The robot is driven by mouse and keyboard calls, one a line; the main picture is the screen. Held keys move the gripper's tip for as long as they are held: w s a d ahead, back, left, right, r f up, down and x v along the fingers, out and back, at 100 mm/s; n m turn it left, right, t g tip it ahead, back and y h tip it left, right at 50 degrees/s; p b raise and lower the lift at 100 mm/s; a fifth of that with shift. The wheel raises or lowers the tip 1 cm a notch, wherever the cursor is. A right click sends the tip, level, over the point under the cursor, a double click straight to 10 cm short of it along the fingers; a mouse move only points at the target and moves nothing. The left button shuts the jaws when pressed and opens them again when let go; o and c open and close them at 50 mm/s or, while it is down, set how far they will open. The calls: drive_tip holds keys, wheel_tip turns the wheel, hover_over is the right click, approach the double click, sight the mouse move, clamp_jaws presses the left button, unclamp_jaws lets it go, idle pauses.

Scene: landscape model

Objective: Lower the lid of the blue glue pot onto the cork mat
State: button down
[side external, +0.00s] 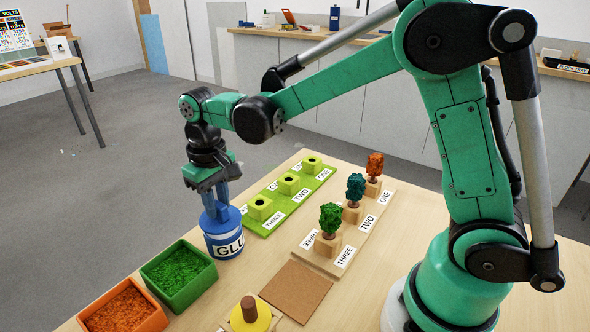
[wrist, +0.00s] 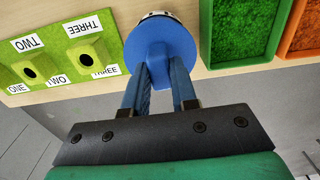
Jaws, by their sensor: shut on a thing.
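The blue glue pot (side external: 222,248) with a white "GLU" label stands on the table, left of the middle in the side view. Its round blue lid (side external: 229,217) is at the pot's top; I cannot tell whether it rests there or is slightly raised. My gripper (side external: 216,206) points down from above, shut on the lid. The bare brown cork mat (side external: 296,290) lies flat, right of and nearer than the pot.
Green (side external: 178,275) and orange (side external: 124,308) filled boxes stand left of the pot. A green board (side external: 272,215) with holed blocks lies behind, and a wooden board (side external: 349,240) with small trees lies right. A yellow disc with a brown knob (side external: 250,311) sits beside the mat.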

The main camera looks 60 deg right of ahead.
drive_tip(key=shift+r, duration=1.9)
drive_tip(key=s+f, duration=0.1)
drive_tip(key=s, duration=0.4)
drive_tip(key=s+f, duration=0.2)
drive_tip(key=s, duration=0.3)
drive_tip(key=s+f, duration=0.1)
drive_tip(key=s, duration=0.5)
drive_tip(key=shift+f, duration=2.95)
drive_tip(key=c, duration=0.6)
unclamp_jaws()
